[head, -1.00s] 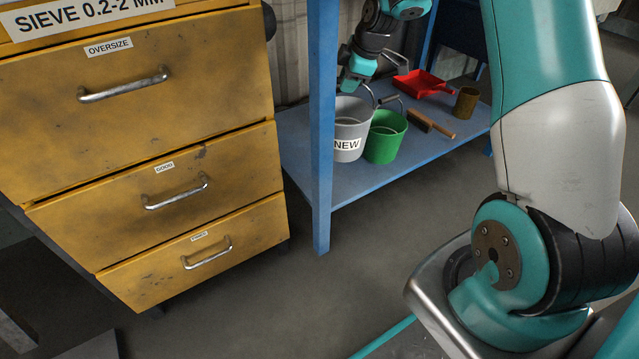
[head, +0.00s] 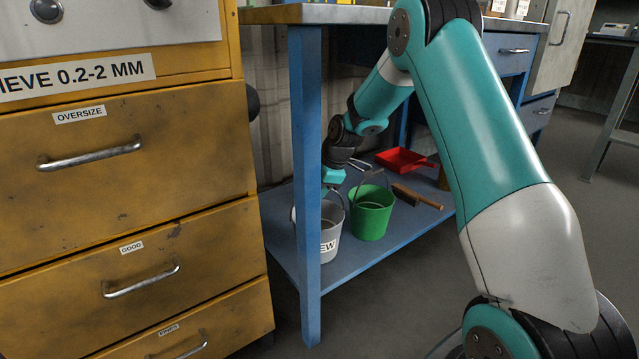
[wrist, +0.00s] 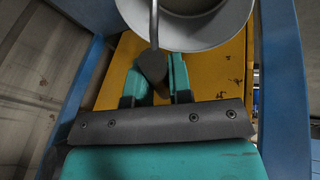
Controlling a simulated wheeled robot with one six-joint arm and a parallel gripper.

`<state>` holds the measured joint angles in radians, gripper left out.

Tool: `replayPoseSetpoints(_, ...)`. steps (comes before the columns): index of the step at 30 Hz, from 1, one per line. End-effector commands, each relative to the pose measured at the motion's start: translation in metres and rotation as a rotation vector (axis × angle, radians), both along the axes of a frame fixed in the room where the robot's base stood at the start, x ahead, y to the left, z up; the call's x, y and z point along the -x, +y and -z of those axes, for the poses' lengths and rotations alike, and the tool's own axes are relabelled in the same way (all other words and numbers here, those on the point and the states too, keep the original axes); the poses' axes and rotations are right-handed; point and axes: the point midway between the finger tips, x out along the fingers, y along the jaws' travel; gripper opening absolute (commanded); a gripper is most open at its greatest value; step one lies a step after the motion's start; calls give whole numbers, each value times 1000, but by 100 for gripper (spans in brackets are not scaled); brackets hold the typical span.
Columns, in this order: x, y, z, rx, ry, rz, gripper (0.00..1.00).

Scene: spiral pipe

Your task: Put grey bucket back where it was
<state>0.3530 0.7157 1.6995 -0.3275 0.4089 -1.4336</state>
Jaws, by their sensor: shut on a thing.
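The grey bucket (head: 331,246) with a white label stands at the left end of the low blue shelf (head: 374,258), partly hidden by the blue leg. Whether its base touches the shelf is hard to tell. It looks upright, close to the left of the green bucket (head: 372,213). My gripper (wrist: 153,75) is shut on the grip of the bucket's handle; the bucket's grey rim (wrist: 190,38) shows just beyond the fingers in the wrist view. In the head view, my gripper (head: 333,177) is above the bucket and its fingertips are unclear.
The blue front leg (head: 308,200) stands in front of the grey bucket. A yellow drawer cabinet (head: 120,215) is to the left. A brush (head: 415,196) and a red dustpan (head: 402,160) lie farther right on the shelf. The tabletop (head: 320,14) is overhead.

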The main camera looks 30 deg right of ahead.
Motion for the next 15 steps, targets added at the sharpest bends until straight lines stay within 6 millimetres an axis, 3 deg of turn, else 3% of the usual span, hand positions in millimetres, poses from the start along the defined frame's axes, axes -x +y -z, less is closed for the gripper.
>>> replayPoseSetpoints(3, -1, -1, 17, 1, -6, 1, 0)
replayPoseSetpoints(15, -1, -2, 19, 1, -6, 1, 0)
